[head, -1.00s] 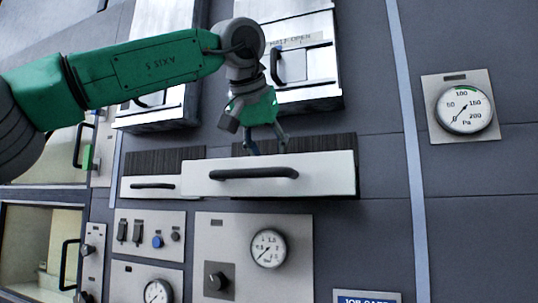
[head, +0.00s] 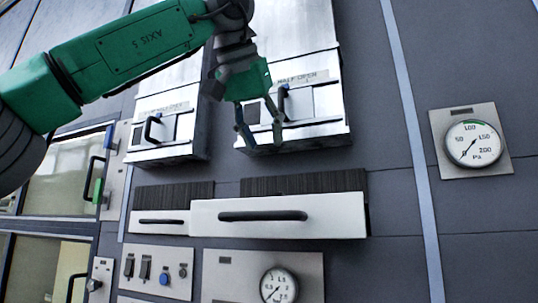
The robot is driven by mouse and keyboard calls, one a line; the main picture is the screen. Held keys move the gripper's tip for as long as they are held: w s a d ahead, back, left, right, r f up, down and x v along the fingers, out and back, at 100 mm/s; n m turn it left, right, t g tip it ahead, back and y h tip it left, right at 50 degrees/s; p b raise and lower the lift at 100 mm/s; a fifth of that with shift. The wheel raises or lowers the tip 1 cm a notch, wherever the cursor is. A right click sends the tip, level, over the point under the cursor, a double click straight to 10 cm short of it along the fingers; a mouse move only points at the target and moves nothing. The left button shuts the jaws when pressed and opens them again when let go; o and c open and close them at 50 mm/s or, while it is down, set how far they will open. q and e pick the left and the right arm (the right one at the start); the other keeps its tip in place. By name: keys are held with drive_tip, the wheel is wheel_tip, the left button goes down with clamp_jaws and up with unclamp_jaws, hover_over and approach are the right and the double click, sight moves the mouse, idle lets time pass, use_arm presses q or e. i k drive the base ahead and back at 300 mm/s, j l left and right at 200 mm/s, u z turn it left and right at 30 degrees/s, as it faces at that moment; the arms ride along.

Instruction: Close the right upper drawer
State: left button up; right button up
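A wide white drawer front (head: 335,214) with a black bar handle (head: 263,216) sits on the right of a pair. It stands farther out than the left white front (head: 144,222). Above it is a right metal box unit (head: 330,105) with a label reading "HALF OPEN" and an upright handle. My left gripper (head: 264,146) is in front of this unit's lower part, above the white drawer. Its two fingers are spread, pointing down, with nothing between them. Whether they touch the unit is unclear. My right gripper is not in view.
A similar metal unit (head: 165,130) is on the left. Dark ribbed strips (head: 310,184) lie above the white fronts. A switch panel (head: 157,270) and gauge panel (head: 235,285) are below. A pressure gauge (head: 473,143) is at right. Glass doors (head: 62,172) are at left.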

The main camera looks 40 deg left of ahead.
sight(331, 215)
drive_tip(key=k+l, duration=0.15)
drive_tip(key=k, duration=0.35)
drive_tip(key=k+l, duration=0.2)
drive_tip(key=k, duration=0.25)
